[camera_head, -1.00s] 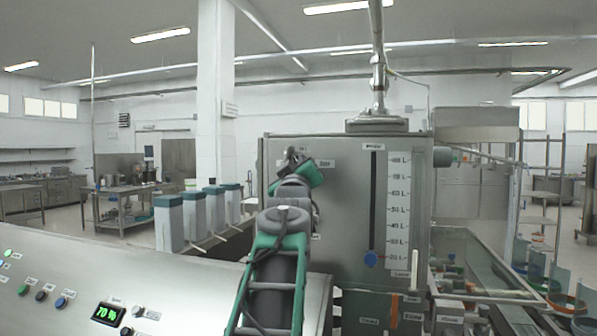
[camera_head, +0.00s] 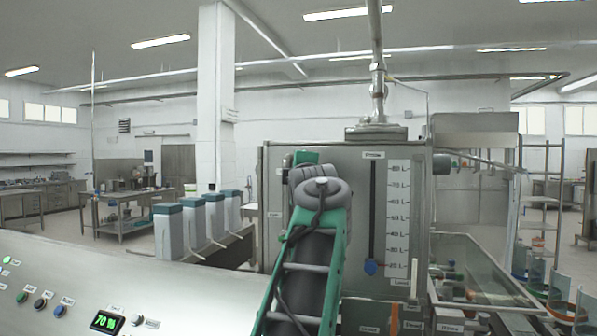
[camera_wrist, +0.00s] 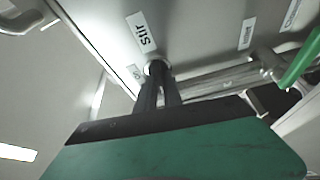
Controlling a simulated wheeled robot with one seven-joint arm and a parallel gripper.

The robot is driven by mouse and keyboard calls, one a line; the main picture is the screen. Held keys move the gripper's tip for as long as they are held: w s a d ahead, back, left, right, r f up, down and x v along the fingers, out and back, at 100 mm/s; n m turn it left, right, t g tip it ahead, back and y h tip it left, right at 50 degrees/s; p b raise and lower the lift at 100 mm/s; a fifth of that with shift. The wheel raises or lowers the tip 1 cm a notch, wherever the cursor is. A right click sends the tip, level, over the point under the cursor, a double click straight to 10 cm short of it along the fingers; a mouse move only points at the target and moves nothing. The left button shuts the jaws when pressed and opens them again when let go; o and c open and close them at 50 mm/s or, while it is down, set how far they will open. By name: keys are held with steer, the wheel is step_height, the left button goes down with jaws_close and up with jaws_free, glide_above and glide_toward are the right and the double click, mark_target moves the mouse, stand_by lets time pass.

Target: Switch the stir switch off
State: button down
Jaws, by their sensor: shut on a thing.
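The stir switch (camera_wrist: 154,66) is a small round knob below the "Stir" label (camera_wrist: 141,32) on the grey metal panel. In the wrist view, the dark fingers of my gripper (camera_wrist: 158,78) reach up to the panel and are shut on the switch. The fingertips cover most of it, so its setting cannot be told. A second small label (camera_wrist: 137,74) beside it is too small to read. In the head view, my own arm hides the switch and the fingers in front of the steel tank (camera_head: 340,165).
The tank's level gauge (camera_head: 373,215) is right of my arm. A control panel with buttons and a "70 %" display (camera_head: 107,321) is at lower left. Several teal-topped white containers (camera_head: 168,230) stand left of the tank. In the wrist view, a green bar (camera_wrist: 300,60) is at right.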

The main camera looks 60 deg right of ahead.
steer(key=shift+n+y, duration=0.3)
steer(key=shift+n, duration=0.2)
steer(key=c, duration=1.5)
jaws_free()
steer(key=b+v, duration=0.2)
steer(key=v, duration=0.6)
